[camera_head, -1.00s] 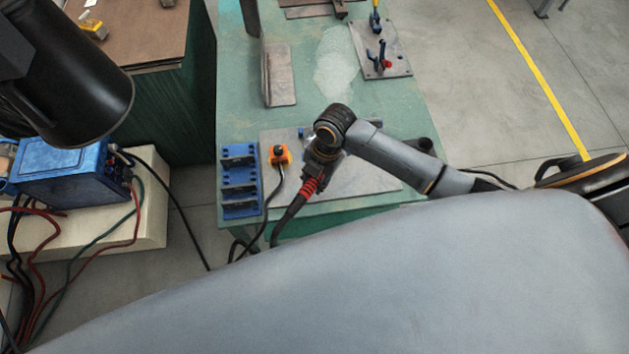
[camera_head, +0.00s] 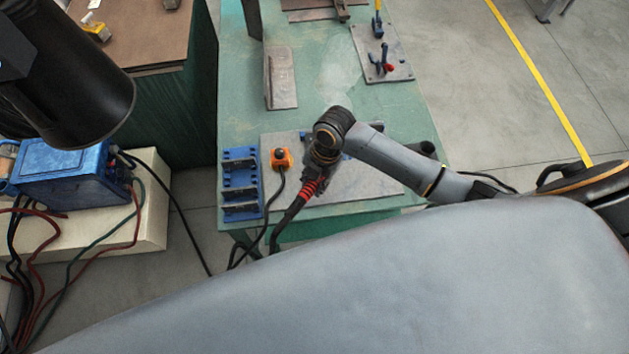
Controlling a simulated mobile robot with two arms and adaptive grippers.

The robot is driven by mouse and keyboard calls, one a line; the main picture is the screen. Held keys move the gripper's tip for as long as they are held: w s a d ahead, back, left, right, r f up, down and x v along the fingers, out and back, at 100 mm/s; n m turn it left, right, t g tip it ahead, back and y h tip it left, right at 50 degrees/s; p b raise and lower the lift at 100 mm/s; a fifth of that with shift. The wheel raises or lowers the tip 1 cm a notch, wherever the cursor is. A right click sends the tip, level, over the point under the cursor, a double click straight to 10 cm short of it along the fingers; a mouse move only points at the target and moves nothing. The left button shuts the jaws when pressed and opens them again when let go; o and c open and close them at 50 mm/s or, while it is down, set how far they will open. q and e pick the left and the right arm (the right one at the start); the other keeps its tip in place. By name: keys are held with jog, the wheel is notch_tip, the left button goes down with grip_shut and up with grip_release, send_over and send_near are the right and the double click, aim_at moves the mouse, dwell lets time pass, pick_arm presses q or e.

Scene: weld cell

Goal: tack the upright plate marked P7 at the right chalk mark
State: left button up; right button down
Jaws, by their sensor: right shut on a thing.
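My right gripper (camera_head: 322,156) is seen from above, mostly hidden under its wrist, over the grey steel plate on the green table. It is shut on what looks like a welding torch; the torch's red-ringed black cable (camera_head: 309,189) runs out towards the front. The torch tip is hidden. An angled steel piece (camera_head: 281,78) with an upright plate on its left side stands farther back. I cannot read a P7 mark or make out chalk marks in this view. My left gripper is not in view.
The grey plate (camera_head: 278,196) lies at the table's front. A clamp fixture (camera_head: 383,65) stands at the back right. A blue power unit (camera_head: 72,170) with cables is left.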

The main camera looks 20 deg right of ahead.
aim_at(311, 188)
jog(key=shift+w+a, duration=0.15)
jog(key=shift+a, duration=0.25)
dwell(0.7)
jog(key=shift+r+p, duration=0.25)
jog(key=shift+p, duration=0.05)
jog(key=shift+s+a+r+p, duration=0.2)
jog(key=shift+s+r+p, duration=0.7)
jog(key=shift+s+r, duration=0.1)
jog(key=shift+s+a+r+b, duration=0.15)
jog(key=shift+s+r+b, duration=0.2)
jog(key=shift+s+r, duration=0.35)
jog(key=shift+a+v, duration=0.2)
jog(key=shift+v, duration=0.75)
jog(key=shift+a+v, duration=0.2)
jog(key=shift+v, duration=0.75)
jog(key=shift+a+v, duration=0.2)
jog(key=shift+v, duration=0.75)
jog(key=shift+s+r, duration=0.1)
